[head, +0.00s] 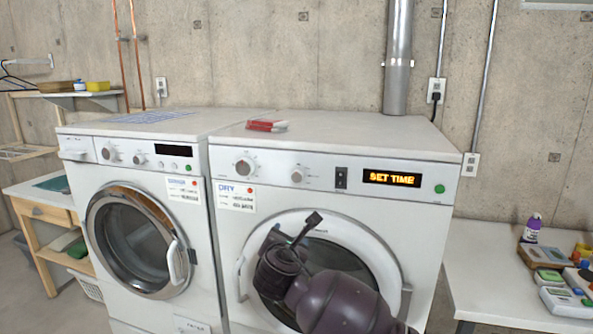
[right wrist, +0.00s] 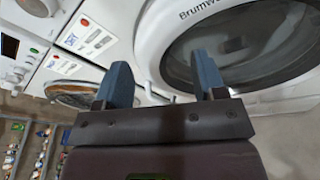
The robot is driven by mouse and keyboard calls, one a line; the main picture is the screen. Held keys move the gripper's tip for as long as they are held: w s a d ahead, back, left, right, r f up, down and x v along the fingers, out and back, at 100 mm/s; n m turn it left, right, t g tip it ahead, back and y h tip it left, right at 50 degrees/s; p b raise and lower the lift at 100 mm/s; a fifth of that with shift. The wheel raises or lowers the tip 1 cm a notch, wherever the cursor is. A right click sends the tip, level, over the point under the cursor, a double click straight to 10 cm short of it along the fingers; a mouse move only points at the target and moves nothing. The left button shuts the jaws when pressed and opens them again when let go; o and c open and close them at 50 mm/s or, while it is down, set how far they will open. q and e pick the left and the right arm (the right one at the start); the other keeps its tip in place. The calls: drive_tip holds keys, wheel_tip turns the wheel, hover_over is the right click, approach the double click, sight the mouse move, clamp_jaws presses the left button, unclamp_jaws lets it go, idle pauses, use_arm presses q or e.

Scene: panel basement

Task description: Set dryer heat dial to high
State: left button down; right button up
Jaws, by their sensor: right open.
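The white dryer (head: 330,214) is the right-hand machine, with a "DRY" label. Its panel has a large round dial (head: 245,166) at the left and a smaller dial (head: 297,175) to its right. The markings are too small to read, so I cannot tell which sets heat or where either points. The orange display (head: 391,178) reads "SET TIME". My right gripper (head: 296,229) is in front of the dryer door, below the dials and apart from them. In the right wrist view its two blue fingers (right wrist: 163,80) are spread and empty. My left gripper is not in view.
A black switch (head: 341,177) and a green button (head: 440,189) share the dryer panel. The washer (head: 140,214) stands close at the left. A side table (head: 500,262) with small items stands at the right.

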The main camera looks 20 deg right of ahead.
sight(297, 177)
wheel_tip(297, 177, up, 10)
drive_tip(key=w+n+h+p, duration=0.1)
drive_tip(key=w+n+h, duration=0.1)
drive_tip(key=h, duration=0.1)
drive_tip(key=shift+t, duration=0.3)
drive_tip(key=p+x, duration=0.1)
drive_tip(key=x, duration=0.8)
drive_tip(key=shift+a+r, duration=0.1)
drive_tip(key=shift+r, duration=0.05)
drive_tip(key=shift+x, duration=0.95)
drive_tip(key=c, duration=0.9)
